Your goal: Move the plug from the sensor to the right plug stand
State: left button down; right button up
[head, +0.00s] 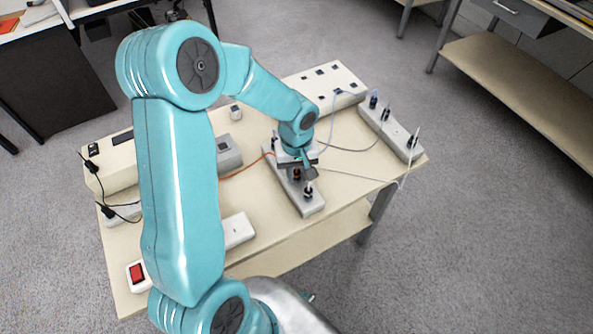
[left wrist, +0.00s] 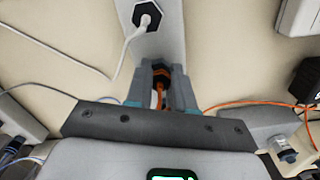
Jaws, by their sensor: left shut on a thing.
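My left gripper (head: 300,171) is over the narrow pale plug stand (head: 312,208) in the middle of the table. In the left wrist view its grey fingers (left wrist: 161,88) are shut around a black and orange plug (left wrist: 160,72) with an orange cable. The plug is in line with the stand; whether it is seated or just above cannot be told. A white-cabled plug (head: 308,190) stands at the stand's near end, apart from the fingers; it also shows in the left wrist view (left wrist: 146,18). Which device is the sensor is unclear. My right gripper is not in view.
Another long stand (head: 398,138) with several upright plugs lies at the table's right edge. A white panel with black sockets (head: 327,83) is at the back. A grey box (head: 229,153) and a red-switch strip (head: 138,273) are at left. Thin cables cross the tabletop.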

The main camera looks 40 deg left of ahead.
pick_arm(q)
jog(key=c, duration=0.9)
grip_release()
jog(key=shift+r+p, duration=1.6)
jog(key=shift+r, duration=0.9)
jog(key=shift+a+r+p, duration=0.1)
jog(key=shift+r+p, duration=0.3)
jog(key=shift+r, duration=0.1)
notch_tip(320, 180, up, 7)
jog(key=p, duration=0.5)
